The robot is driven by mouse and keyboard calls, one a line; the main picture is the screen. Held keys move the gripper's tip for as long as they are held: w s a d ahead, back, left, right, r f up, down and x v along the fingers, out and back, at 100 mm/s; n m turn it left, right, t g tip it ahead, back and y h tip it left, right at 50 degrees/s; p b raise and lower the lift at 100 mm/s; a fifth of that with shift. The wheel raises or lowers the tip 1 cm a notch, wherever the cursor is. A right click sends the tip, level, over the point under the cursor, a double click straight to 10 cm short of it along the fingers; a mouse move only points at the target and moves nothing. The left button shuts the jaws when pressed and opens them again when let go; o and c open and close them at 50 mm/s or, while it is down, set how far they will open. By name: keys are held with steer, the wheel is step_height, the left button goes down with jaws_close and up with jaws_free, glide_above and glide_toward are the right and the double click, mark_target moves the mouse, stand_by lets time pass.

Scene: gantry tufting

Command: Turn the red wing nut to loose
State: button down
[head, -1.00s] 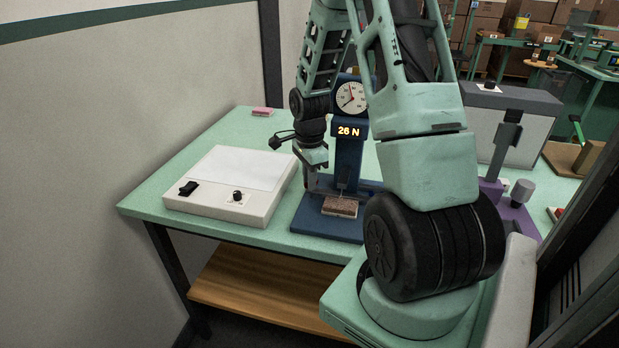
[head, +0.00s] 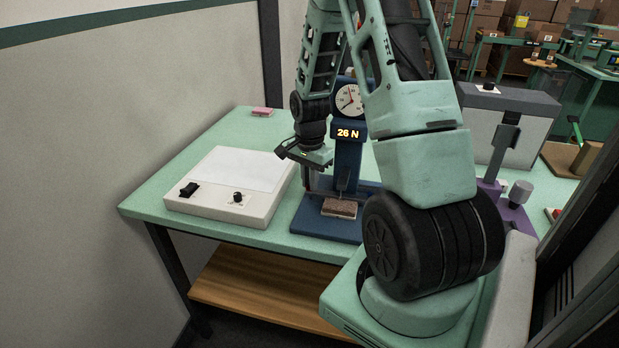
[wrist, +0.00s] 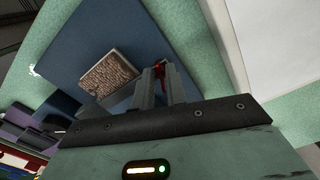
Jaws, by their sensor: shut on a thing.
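The red wing nut (wrist: 158,71) shows as a small red patch between my fingertips in the wrist view; most of it is hidden by the fingers. My gripper (wrist: 161,73) is shut on it. In the head view my gripper (head: 308,182) points down at the left side of the dark blue test stand (head: 349,158); the wing nut cannot be made out there. The stand has a round dial (head: 349,99) and a lit display (head: 348,133) reading 26 N. A brown tufted sample (head: 340,208) lies on its base, and also shows in the wrist view (wrist: 104,77).
A white light box (head: 232,183) with a black switch and knob stands left of the stand on the green table (head: 150,204). A pink block (head: 261,112) lies at the back. A purple device (head: 512,212) stands to the right.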

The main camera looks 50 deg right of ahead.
steer(key=n+p, duration=0.1)
steer(key=n, duration=0.4)
steer(key=shift+s+n, duration=0.1)
steer(key=shift+n, duration=0.2)
steer(key=n+p, duration=0.1)
steer(key=n, duration=0.4)
steer(key=shift+s+d+n, duration=0.1)
steer(key=shift+n, duration=0.2)
steer(key=n+p, duration=0.1)
steer(key=n, duration=0.3)
steer(key=shift+d+p, duration=0.1)
steer(key=shift+p, duration=0.2)
steer(key=n+p, duration=0.1)
steer(key=n, duration=0.3)
steer(key=shift+d+n+p, duration=0.1)
steer(key=shift+n+p, duration=0.2)
steer(key=shift+n, duration=0.1)
steer(key=c, duration=1.6)
jaws_free()
steer(key=shift+c, duration=0.2)
